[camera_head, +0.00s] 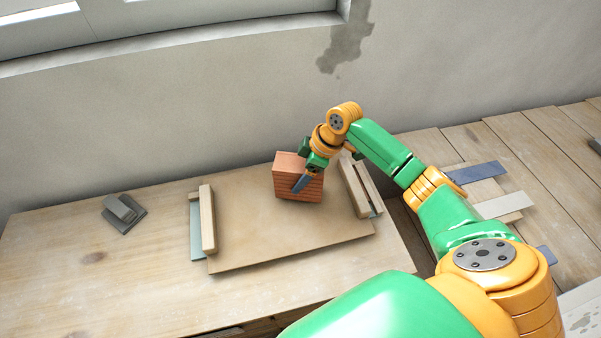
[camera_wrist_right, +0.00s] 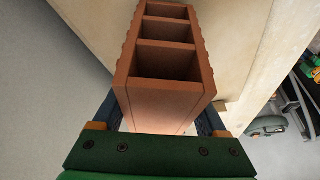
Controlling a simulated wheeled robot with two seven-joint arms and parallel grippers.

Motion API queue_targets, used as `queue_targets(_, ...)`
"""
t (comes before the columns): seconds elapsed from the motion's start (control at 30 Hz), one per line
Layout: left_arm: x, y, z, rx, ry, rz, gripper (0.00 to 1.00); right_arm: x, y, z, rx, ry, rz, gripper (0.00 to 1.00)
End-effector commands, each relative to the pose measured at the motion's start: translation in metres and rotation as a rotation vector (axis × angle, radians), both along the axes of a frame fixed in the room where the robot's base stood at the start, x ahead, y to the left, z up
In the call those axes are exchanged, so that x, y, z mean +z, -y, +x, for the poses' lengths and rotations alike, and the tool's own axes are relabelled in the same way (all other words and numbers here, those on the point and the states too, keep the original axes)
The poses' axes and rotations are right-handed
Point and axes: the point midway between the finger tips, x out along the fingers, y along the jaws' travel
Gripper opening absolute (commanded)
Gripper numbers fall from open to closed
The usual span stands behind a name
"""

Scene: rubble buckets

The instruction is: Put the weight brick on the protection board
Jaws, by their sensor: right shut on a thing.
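The weight brick (camera_head: 290,163) is a reddish-brown block with hollow cells and ribbed sides. It is at the back of the protection board (camera_head: 292,235), a flat tan board on the wooden table. My right gripper (camera_head: 305,183) is shut on the brick. In the right wrist view the brick (camera_wrist_right: 165,95) sits between the two fingers of the gripper (camera_wrist_right: 163,115). I cannot tell whether the brick touches the board or is just above it. My left gripper is not in view.
Wooden bars (camera_head: 208,219) and (camera_head: 354,188) lie along the board's left and right edges. A small grey block on a plate (camera_head: 123,212) stands on the table (camera_head: 60,265) at left. A wall (camera_head: 180,125) rises close behind. Plank pieces (camera_head: 503,205) lie at right.

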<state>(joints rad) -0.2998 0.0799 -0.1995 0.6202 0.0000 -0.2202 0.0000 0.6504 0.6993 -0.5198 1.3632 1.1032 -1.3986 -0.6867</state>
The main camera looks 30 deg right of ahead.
Motion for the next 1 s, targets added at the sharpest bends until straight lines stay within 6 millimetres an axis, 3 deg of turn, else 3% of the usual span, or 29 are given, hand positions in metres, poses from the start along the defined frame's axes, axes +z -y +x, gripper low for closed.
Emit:
queue_targets(0.57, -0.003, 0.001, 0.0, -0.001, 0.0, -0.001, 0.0, -0.013, 0.0, 0.0, -0.001, 0.003, 0.0, 0.0)
queue_targets(0.6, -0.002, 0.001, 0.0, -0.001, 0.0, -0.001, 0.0, -0.014, 0.0, 0.0, 0.0, 0.001, -0.001, 0.8)
queue_targets(0.67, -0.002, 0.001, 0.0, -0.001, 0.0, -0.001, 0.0, -0.013, 0.0, 0.0, 0.0, 0.001, -0.001, 0.96)
queue_targets(0.7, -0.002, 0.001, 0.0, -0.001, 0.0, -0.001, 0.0, -0.013, 0.0, 0.0, 0.0, 0.001, -0.001, 1.0)
queue_targets(0.9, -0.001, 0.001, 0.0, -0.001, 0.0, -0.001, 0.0, -0.012, 0.0, 0.0, 0.001, 0.001, -0.001, 1.0)
queue_targets(1.0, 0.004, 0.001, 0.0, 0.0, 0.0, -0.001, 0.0, 0.001, 0.001, 0.0, 0.001, 0.003, -0.001, 1.0)
